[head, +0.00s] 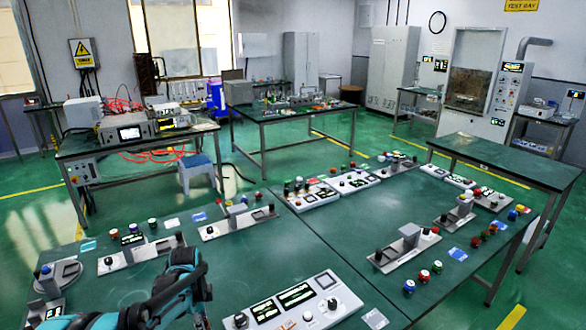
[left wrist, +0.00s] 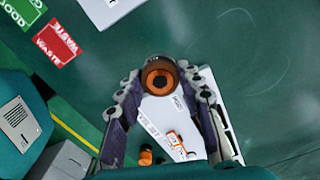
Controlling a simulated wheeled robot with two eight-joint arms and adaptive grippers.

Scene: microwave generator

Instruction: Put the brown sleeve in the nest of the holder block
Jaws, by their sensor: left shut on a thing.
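My left gripper (left wrist: 160,84) is shut on the brown sleeve (left wrist: 160,66), a short round ring with a dark outside and an orange-brown inside. The sleeve sits between the fingertips, and I look into its open end. Beneath it is a pale plate (left wrist: 158,112) with printed lettering and small orange parts; I cannot tell whether this is the holder block, and no nest is clearly visible. In the head view my left arm shows at the bottom, and its gripper is out of frame. My right gripper is in neither view.
In the left wrist view a red WASTE label (left wrist: 60,43) and a green label (left wrist: 22,10) lie at upper left. In the head view, a grey control panel (head: 280,303) and several button fixtures stand on the green bench (head: 300,248). Its middle is clear.

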